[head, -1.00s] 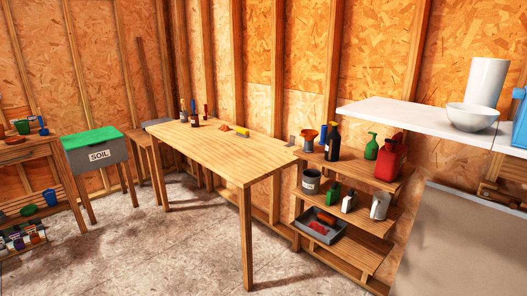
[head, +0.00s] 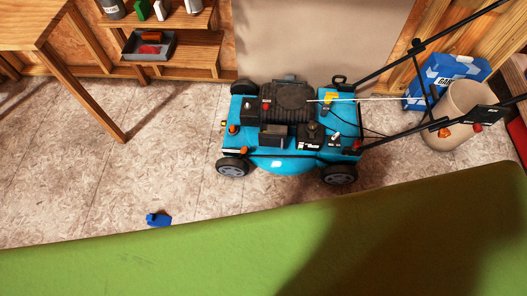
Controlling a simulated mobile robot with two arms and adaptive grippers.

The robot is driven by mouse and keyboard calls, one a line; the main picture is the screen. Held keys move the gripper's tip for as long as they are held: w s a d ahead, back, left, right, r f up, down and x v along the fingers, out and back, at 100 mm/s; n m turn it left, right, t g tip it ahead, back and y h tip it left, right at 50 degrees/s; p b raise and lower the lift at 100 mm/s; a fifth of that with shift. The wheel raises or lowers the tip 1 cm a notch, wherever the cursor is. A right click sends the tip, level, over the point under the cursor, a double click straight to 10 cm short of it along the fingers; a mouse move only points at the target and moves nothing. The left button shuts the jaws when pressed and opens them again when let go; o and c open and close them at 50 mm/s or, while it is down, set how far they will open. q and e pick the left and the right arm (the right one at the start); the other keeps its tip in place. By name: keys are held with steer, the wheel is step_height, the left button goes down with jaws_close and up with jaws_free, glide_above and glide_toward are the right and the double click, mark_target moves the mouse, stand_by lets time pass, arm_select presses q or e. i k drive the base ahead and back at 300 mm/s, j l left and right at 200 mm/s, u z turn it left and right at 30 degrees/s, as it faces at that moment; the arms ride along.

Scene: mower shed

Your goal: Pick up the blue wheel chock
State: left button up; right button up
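Neither of my grippers shows in the head view, so nothing is seen holding the chock.
A blue lawn mower (head: 290,125) stands on the floor, its handle reaching right. The green surface (head: 130,268) fills the front. A wooden table (head: 30,28) and shelf (head: 190,62) stand at upper left. A beige bin (head: 462,115) is at right. Floor around the chock is clear.

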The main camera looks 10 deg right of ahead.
mark_target(153, 220)
steer(key=u, duration=1.5)
